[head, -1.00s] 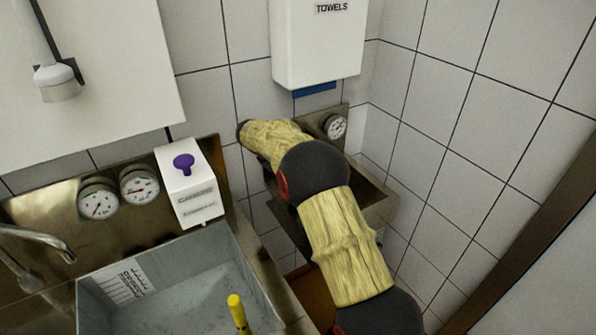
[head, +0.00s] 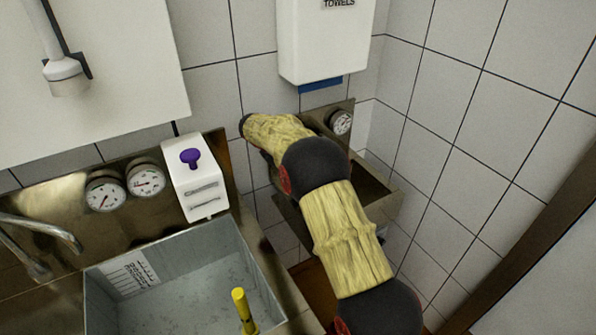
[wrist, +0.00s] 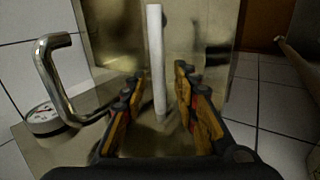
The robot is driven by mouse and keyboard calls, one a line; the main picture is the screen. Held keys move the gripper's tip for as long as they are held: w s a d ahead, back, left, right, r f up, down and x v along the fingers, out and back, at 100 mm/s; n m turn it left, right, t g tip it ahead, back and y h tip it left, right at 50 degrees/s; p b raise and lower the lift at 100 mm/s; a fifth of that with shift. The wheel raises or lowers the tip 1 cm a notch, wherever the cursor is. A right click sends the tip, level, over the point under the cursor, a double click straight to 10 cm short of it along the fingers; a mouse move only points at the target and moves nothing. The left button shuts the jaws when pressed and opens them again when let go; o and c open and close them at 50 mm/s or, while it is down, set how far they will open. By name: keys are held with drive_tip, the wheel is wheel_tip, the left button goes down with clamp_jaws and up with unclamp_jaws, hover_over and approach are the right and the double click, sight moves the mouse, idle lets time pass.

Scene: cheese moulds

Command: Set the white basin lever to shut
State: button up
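A slim white lever (wrist: 155,60) stands close to upright in the wrist view, near the metal wall of the basin. My gripper (wrist: 158,76) is open, with one finger on each side of the lever and gaps visible between them. I cannot tell how deep the lever sits between the fingers. In the head view the metal basin (head: 395,212) is in the corner, partly covered by my arm. My gripper and the lever are hidden there.
A bent metal tap (wrist: 47,70) and a round gauge (wrist: 43,119) are left of my gripper. A towel dispenser (head: 325,45) hangs above the basin. A grey sink (head: 180,255) and a white box with a purple knob (head: 196,190) are to the left.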

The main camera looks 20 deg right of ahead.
drive_tip(key=v, duration=1.2)
drive_tip(key=shift+w, duration=0.1)
drive_tip(key=s+a+f+n+y, duration=0.1)
drive_tip(key=s+a+f+y, duration=0.15)
drive_tip(key=s+f, duration=0.4)
drive_tip(key=s+r+m+t+y, duration=0.1)
drive_tip(key=s+r, duration=0.3)
drive_tip(key=s, duration=0.9)
drive_tip(key=s+r+m+t+y, duration=0.1)
drive_tip(key=s+r, duration=0.4)
drive_tip(key=s, duration=0.9)
drive_tip(key=s+r+m+t+y, duration=0.1)
drive_tip(key=s+r, duration=0.3)
drive_tip(key=s, duration=0.9)
drive_tip(key=shift+s+r+t+y, duration=0.2)
drive_tip(key=shift+s+t+y, duration=0.15)
drive_tip(key=shift+t+y, duration=0.3)
